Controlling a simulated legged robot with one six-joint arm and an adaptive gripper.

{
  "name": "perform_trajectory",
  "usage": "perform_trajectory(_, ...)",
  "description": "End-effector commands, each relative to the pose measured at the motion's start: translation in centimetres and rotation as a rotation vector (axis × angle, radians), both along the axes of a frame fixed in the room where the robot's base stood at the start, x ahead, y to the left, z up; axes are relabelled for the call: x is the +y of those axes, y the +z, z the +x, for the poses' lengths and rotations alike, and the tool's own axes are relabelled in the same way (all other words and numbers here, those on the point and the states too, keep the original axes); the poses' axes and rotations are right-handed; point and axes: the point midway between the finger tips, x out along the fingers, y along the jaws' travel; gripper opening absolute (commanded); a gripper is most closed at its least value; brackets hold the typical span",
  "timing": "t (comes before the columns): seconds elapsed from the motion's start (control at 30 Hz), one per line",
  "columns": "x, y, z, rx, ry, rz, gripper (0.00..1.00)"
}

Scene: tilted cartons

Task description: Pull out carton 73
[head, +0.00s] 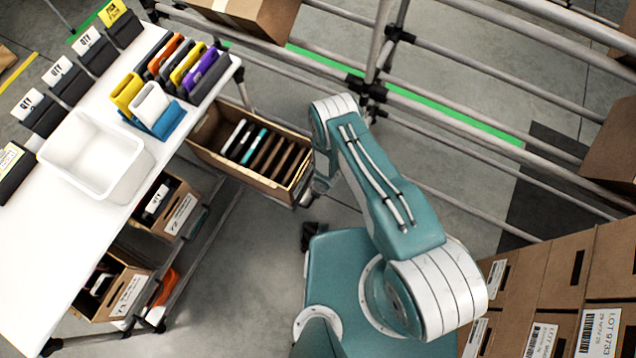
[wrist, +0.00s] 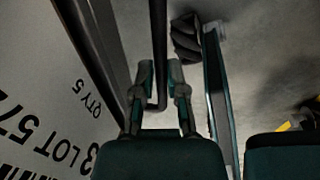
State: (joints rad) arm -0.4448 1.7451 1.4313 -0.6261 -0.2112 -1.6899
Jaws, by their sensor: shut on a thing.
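A brown open-topped carton (head: 222,165) extends out from beside the white table in the head view, with several dark, white and teal flat items in it. My arm reaches its right end, and my gripper (head: 309,197) is at that end, partly hidden by my own arm. In the wrist view my gripper (wrist: 160,72) is shut on a dark bar-like handle (wrist: 157,50) between its two fingertips. A white label (wrist: 50,95) reading "LOT 57", "QTY 5" and part of a "3" fills the left of that view. I cannot read the full carton number.
Two other cartons (head: 165,208) (head: 112,285) sit under the white table (head: 45,235). The table holds a white bin (head: 92,160) and colored cases. A pipe rack (head: 480,95) stands behind my arm, and stacked cartons (head: 560,275) stand at right. Bare floor lies left of my base.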

Motion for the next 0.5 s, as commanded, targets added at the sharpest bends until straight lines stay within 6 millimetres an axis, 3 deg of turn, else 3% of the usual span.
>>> perform_trajectory(0.47,-0.14,0.05,-0.04,0.001,-0.001,0.004,0.0)
perform_trajectory(0.5,-0.15,0.05,-0.05,0.001,-0.001,0.004,0.21)
